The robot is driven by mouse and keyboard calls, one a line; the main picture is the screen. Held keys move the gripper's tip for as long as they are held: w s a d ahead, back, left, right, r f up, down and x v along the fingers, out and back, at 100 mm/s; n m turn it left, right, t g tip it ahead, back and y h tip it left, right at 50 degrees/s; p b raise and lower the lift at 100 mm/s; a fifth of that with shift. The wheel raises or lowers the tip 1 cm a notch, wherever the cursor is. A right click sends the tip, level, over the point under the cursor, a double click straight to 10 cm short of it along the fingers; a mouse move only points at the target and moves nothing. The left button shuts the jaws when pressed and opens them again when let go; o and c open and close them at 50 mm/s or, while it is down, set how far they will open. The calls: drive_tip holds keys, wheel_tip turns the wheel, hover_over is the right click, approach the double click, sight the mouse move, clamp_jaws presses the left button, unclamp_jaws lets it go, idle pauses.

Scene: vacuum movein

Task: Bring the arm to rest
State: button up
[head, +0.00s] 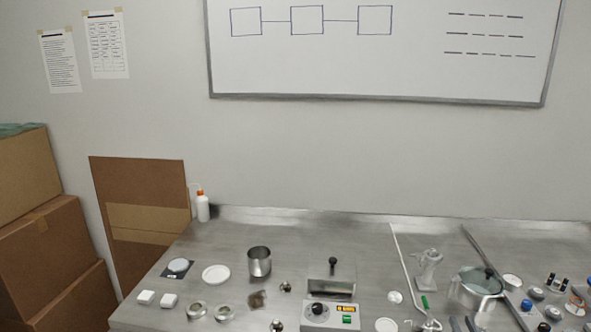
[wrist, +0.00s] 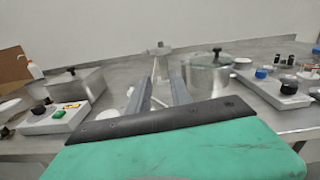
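My gripper (wrist: 160,88) shows in the wrist view as two dark grey fingers beyond the green wrist housing. The fingers stand apart with nothing held between them. A pale stand and thin rod show behind the gap, and a steel pot with a lid (wrist: 208,73) is just right of the fingers. In the head view only two dark fingertips appear to show at the bottom edge (head: 462,323), in front of the lidded pot (head: 476,288). The rest of my arm is out of that view.
The steel bench holds a control box with a green button (head: 331,314), an open steel beaker (head: 260,262), a white dish (head: 216,274), a white bottle (head: 202,207) and a pale stand (head: 428,268). Cardboard boxes (head: 40,235) are stacked at left. The bench's back strip is mostly clear.

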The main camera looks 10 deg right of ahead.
drive_tip(key=w+a+n+g+y, duration=0.2)
drive_tip(key=a+n+y, duration=0.1)
drive_tip(key=a+n, duration=0.4)
drive_tip(key=w+a+f+n+g+y, duration=0.1)
drive_tip(key=w+a+n+g+y, duration=0.1)
drive_tip(key=a+n, duration=0.5)
drive_tip(key=w+a+f+n+g+y, duration=0.1)
drive_tip(key=w+a+n+g+y, duration=0.2)
drive_tip(key=a+n, duration=0.4)
drive_tip(key=shift+a+f+y, duration=0.15)
drive_tip(key=shift+a+y, duration=0.15)
drive_tip(key=shift+a, duration=0.4)
drive_tip(key=shift+a+f+y, duration=0.1)
drive_tip(key=shift+a+y, duration=0.2)
drive_tip(key=shift+a, duration=0.35)
drive_tip(key=s+a+r+n+g+h, duration=0.2)
drive_tip(key=s+a+n+g, duration=0.1)
drive_tip(key=s+a+n, duration=0.2)
drive_tip(key=s+a+r+n+g+h, duration=0.2)
drive_tip(key=s+a+r+n+g, duration=0.1)
drive_tip(key=s+n, duration=0.7)
drive_tip(key=shift+s+a+n+g, duration=0.2)
drive_tip(key=shift+a+n+g, duration=0.3)
drive_tip(key=shift+a+n, duration=0.55)
drive_tip(key=shift+d, duration=0.2)
